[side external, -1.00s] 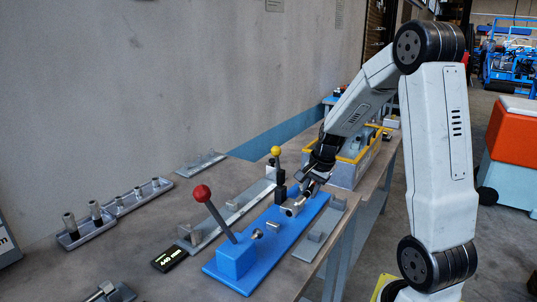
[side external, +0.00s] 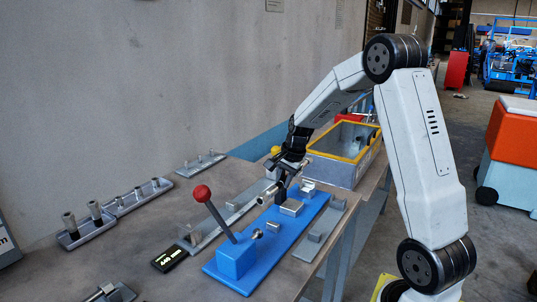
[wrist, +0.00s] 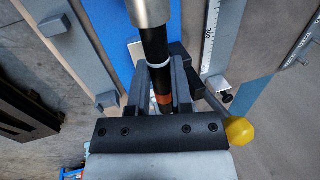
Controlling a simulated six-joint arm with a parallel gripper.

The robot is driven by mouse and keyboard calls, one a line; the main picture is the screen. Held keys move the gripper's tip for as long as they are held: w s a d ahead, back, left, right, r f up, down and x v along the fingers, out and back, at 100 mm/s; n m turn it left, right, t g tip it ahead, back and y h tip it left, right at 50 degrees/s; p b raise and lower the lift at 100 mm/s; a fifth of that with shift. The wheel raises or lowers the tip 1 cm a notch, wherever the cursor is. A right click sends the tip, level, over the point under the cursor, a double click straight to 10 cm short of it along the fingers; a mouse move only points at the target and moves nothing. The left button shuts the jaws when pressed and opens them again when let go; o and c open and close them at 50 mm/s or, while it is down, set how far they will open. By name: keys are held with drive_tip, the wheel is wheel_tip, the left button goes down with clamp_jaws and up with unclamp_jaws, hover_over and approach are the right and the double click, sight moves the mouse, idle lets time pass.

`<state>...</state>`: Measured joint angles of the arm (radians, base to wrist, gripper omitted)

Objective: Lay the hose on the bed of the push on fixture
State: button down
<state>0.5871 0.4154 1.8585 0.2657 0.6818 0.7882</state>
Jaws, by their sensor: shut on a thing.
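The hose (wrist: 154,45) is black with a white band, an orange band and a metal end piece (wrist: 150,10). My gripper (wrist: 157,72) is shut on it. In the side view the hose's metal end (side external: 266,196) points down-left from my gripper (side external: 284,172). The hose is held above the bench, near the left edge of the blue push-on fixture (side external: 255,262). The fixture carries a red-knobbed lever (side external: 202,193), a small metal nozzle (side external: 257,234) and a grey block (side external: 291,207) with nothing on it. Part of the hose is hidden by my gripper.
A grey scale rail (side external: 233,213) lies left of the fixture, with a yellow knob (wrist: 240,131) near my gripper. A yellow-rimmed bin (side external: 340,172) stands behind. A grey plate (side external: 322,230) lies to the right. Trays with metal pegs (side external: 137,197) stand at the left.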

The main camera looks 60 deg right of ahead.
drive_tip(key=shift+f, duration=0.15)
drive_tip(key=shift+f, duration=4.2)
drive_tip(key=shift+f, duration=0.6)
drive_tip(key=shift+c, duration=2.2)
unclamp_jaws()
drive_tip(key=v, duration=0.8)
drive_tip(key=shift+a, duration=0.15)
